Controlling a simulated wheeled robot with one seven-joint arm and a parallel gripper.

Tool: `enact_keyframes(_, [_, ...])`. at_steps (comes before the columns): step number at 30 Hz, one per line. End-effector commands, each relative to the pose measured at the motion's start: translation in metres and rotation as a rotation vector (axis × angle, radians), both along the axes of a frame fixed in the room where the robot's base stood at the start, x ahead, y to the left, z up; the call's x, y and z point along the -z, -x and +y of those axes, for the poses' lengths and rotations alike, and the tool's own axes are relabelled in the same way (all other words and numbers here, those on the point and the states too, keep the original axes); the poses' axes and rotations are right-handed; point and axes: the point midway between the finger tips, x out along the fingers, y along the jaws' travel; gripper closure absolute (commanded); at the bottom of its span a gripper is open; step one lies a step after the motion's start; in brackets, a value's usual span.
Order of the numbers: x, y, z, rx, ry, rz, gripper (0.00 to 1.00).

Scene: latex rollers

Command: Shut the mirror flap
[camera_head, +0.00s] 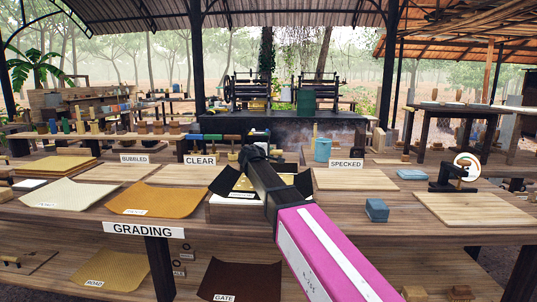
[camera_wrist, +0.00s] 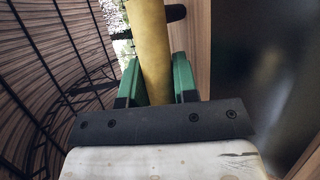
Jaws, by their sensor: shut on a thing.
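In the wrist view, my gripper (camera_wrist: 157,68) has its green fingers shut on a yellow cylinder (camera_wrist: 150,30), which runs up out of the picture. A black peg (camera_wrist: 176,13) shows beside it. A dark, smooth panel (camera_wrist: 265,75) with a wood-coloured edge stands close on the right; I cannot tell if it is the mirror flap. In the head view, a low box (camera_head: 232,213) with raised black panels (camera_head: 228,181) stands mid-bench, partly behind my arm. My fingertips are not clear there, and no mirror face can be made out for sure.
A GRADING bench (camera_head: 465,240) carries flat boards, yellow and brown sheets (camera_head: 160,200), and small signs. A blue block (camera_head: 376,210) lies right of my arm. A black stand with a round white ring (camera_head: 467,166) is farther right. Roller machines (camera_head: 250,92) stand behind.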

Motion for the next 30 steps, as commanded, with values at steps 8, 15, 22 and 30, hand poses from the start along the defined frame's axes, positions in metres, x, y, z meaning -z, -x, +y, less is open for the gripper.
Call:
enact_keyframes(8, [0.006,-0.015,0.0,0.005,-0.005,0.095,1.0])
enact_keyframes(15, [0.014,-0.029,-0.001,0.007,-0.01,0.208,1.0])
enact_keyframes(22, [0.026,-0.044,-0.002,0.005,-0.013,0.322,1.0])
enact_keyframes(30, [0.037,-0.052,-0.003,0.003,-0.013,0.332,1.0])
